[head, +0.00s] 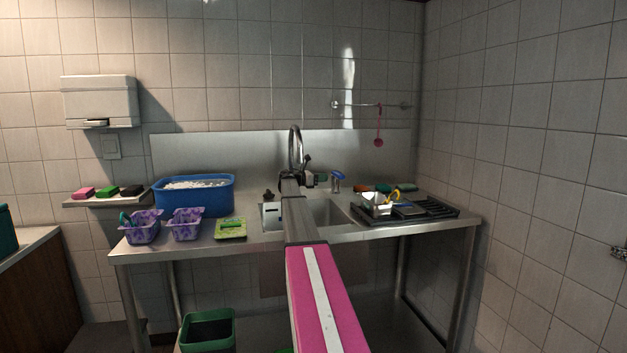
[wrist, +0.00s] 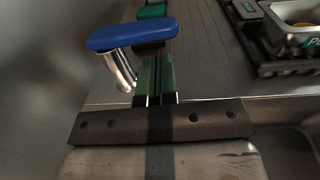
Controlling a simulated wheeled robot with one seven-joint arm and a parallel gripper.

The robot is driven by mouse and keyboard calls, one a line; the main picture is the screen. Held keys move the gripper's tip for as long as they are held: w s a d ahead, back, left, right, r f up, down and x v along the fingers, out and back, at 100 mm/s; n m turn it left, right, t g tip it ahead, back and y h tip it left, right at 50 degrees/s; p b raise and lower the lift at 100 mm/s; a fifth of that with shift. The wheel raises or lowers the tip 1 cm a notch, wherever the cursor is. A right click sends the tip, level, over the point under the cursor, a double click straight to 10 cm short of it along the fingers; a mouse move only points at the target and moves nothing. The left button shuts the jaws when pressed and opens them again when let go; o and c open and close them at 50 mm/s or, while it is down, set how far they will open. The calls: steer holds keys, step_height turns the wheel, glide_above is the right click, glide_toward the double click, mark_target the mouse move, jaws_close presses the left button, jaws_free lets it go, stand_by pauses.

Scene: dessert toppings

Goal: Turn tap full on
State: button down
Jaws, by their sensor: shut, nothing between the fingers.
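The tap's blue lever (head: 338,175) stands at the back of the sink counter, to the right of the curved metal spout (head: 296,142). In the wrist view the blue lever (wrist: 132,34) is a flat bar on a tilted chrome stem (wrist: 119,68). My gripper (head: 321,178) is just left of the lever in the head view. In the wrist view its green fingers (wrist: 157,62) are shut and empty, right of the stem, with their tips close to the lever's underside. I cannot tell whether they touch it. My arm hides part of the sink (head: 325,211).
A blue tub (head: 193,200), purple baskets (head: 142,232) and a green-yellow item (head: 231,229) are left. The tiled wall is close behind the counter.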

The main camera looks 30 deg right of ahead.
mark_target(339, 177)
steer(key=shift+s+d, duration=0.25)
steer(key=shift+d, duration=1)
steer(key=shift+s+d, duration=0.2)
steer(key=shift+d, duration=1.05)
steer(key=shift+s+d+n+t, duration=0.35)
steer(key=shift+s+n+t, duration=0.15)
steer(key=shift+t, duration=0.2)
steer(key=d+n+t, duration=0.1)
steer(key=s+n+t, duration=0.1)
steer(key=t, duration=0.1)
steer(key=shift+d+f, duration=0.1)
steer(key=shift+d, duration=0.3)
steer(key=n+t, duration=0.1)
steer(key=d+n+t, duration=0.1)
steer(key=t, duration=0.1)
steer(key=shift+s+d, duration=0.2)
steer(key=shift+d, duration=0.05)
steer(key=w+d+n+t+y, duration=0.1)
steer(key=d+n+t+y, duration=0.3)
steer(key=d+n+t, duration=0.1)
steer(key=shift+d+n+t+y, duration=0.4)
steer(key=shift+d+t, duration=0.1)
steer(key=shift+t, duration=0.9)
steer(key=shift+d, duration=0.1)
